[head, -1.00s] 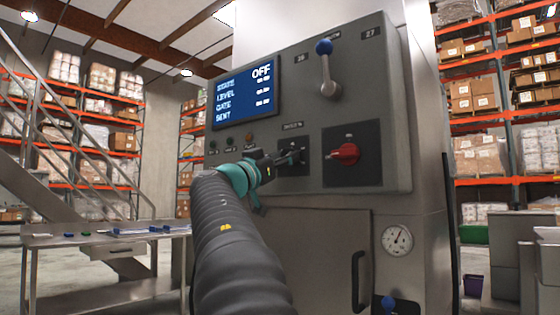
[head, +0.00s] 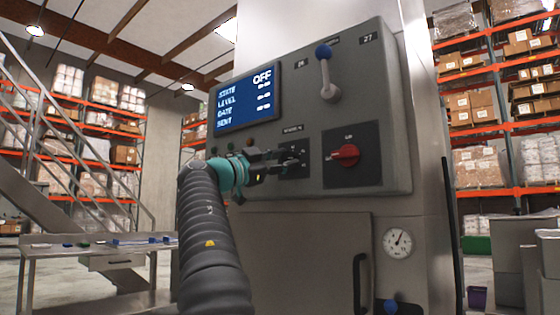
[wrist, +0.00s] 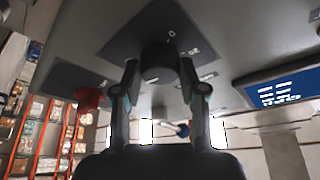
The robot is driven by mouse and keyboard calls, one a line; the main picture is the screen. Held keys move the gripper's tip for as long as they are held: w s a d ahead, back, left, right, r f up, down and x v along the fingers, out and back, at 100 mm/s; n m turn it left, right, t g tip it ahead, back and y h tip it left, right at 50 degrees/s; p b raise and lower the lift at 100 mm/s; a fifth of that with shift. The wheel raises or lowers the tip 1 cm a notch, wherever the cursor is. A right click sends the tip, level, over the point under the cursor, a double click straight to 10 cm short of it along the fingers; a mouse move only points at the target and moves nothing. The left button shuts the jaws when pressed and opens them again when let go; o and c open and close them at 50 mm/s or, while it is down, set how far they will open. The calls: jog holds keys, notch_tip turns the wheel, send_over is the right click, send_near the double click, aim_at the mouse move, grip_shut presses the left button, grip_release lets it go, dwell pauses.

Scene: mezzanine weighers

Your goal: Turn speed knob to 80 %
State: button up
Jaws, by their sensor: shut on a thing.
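The speed knob (wrist: 159,62) is a round black knob on a dark plate, seen in the wrist view with scale numbers printed around it. My gripper (wrist: 158,80) is shut on the knob, one finger on each side. In the head view my gripper (head: 285,160) reaches the knob's plate on the grey control panel, and its fingers hide most of the knob. The display (head: 248,97) reads OFF on its top line; the smaller values are too blurred to read. I cannot tell the exact percent the knob points to.
A red rotary switch (head: 345,155) sits just right of the knob. A blue-tipped lever (head: 326,72) is above it, and small buttons (head: 247,142) lie left. A cabinet door with a black handle (head: 360,283) and a gauge (head: 397,242) are below. A metal table (head: 70,250) stands left.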

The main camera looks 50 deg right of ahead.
jog(key=shift+w+d+r+m+g+y+p, duration=0.1)
jog(key=shift+m+g+y+p, duration=0.3)
jog(key=shift+m, duration=0.7)
jog(key=shift+w+m+g+y+p, duration=0.15)
jog(key=shift+m+p, duration=0.35)
jog(key=shift+m, duration=0.6)
jog(key=shift+s+m, duration=0.15)
jog(key=shift+m, duration=0.35)
jog(key=o, duration=1.1)
jog(key=shift+d, duration=0.1)
jog(key=shift+o, duration=0.2)
jog(key=shift+a, duration=0.35)
jog(key=v, duration=1.1)
jog(key=shift+w+a, duration=0.25)
